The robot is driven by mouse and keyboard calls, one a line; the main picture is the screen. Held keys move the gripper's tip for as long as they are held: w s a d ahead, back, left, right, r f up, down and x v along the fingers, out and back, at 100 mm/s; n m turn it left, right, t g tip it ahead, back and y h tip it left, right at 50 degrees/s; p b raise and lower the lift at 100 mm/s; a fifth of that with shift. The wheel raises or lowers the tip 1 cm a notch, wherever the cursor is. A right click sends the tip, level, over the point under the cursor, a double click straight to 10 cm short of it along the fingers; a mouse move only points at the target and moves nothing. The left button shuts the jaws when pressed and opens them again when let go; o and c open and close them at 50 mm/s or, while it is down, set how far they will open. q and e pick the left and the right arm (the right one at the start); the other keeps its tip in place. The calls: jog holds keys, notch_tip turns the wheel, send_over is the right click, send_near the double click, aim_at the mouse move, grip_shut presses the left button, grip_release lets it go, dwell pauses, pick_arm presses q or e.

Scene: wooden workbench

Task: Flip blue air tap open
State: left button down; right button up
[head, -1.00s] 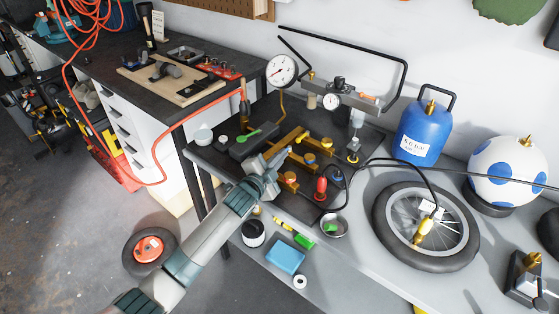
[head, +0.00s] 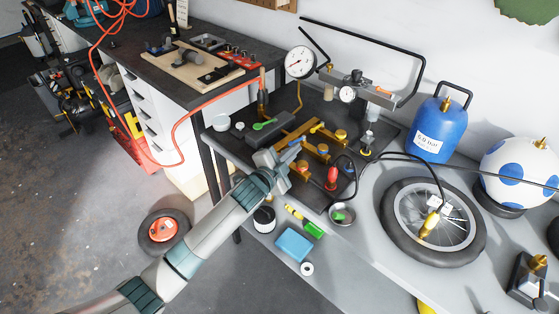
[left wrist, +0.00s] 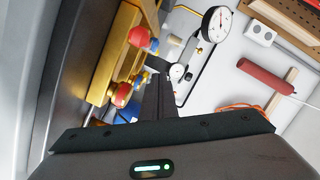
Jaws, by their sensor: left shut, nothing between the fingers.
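A brass manifold (head: 317,133) with several taps and outlets stands on the dark bench mat. A small blue part (head: 297,141), possibly the blue tap's lever, shows beside my left gripper (head: 284,157); which tap it belongs to is unclear. The left gripper is shut and empty, close to the manifold's near-left side; contact cannot be told. In the left wrist view, the shut dark fingers (left wrist: 157,100) are beside the brass bar (left wrist: 112,55). Red knobs (left wrist: 120,95) and a blue knob (left wrist: 154,45) show there. My right gripper is out of view.
A pressure gauge (head: 300,62) and black tubing stand behind the manifold. A red-handled fitting (head: 332,177) with a black hose is right of the gripper.

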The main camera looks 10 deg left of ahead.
pick_arm(q)
jog(key=a+b+v, duration=0.1)
jog(key=v, duration=0.5)
jog(key=shift+r, duration=0.15)
